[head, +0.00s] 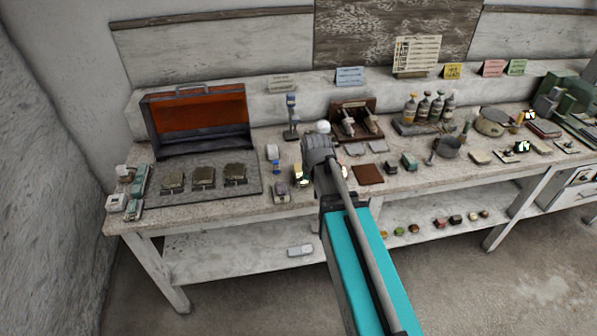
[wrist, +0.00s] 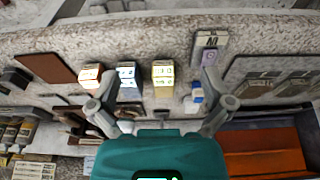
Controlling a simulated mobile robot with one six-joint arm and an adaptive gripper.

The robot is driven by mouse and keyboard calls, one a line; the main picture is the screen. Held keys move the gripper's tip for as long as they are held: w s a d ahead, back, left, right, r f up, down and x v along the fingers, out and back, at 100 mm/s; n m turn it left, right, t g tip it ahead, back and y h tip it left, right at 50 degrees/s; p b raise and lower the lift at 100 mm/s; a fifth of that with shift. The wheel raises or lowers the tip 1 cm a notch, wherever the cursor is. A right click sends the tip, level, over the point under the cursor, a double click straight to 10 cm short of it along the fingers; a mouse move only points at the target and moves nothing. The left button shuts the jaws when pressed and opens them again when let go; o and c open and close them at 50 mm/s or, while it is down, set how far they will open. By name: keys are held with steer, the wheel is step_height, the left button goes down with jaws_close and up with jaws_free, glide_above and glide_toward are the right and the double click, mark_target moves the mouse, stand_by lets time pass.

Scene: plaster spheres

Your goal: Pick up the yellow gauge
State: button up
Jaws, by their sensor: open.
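The yellow gauge (wrist: 163,74) is a small block with a pale yellow, lit face and dark markings. In the wrist view it stands on the speckled bench top, between my spread fingertips as seen from the camera. My gripper (wrist: 159,77) is open and empty; I cannot tell its height above the gauge. A similar blue gauge (wrist: 127,76) stands just left of the yellow one, and an orange-tinted gauge (wrist: 91,74) stands further left, near my left finger. In the head view, my arm hides most of this group; a yellowish block (head: 297,172) shows beside it.
A blue-and-white bottle (wrist: 197,97) stands close to my right finger. A grey box (wrist: 207,46) lies near the bench's front edge. A brown mat (head: 368,174) lies right of my arm. An open orange-lined case (head: 200,112) stands at the back left.

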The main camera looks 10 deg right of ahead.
steer(key=t+p, duration=0.2)
glide_toward(300, 170)
steer(key=v, duration=0.3)
steer(key=shift+s+d, duration=0.15)
steer(key=shift+d, duration=0.05)
steer(key=shift+f, duration=0.1)
steer(key=b+x, duration=0.8)
steer(key=shift+f, duration=0.15)
steer(key=shift+f, duration=0.1)
steer(key=shift+b+x, duration=2.4)
steer(key=shift+x, duration=0.15)
steer(key=shift+a, duration=0.1)
steer(key=c, duration=1.3)
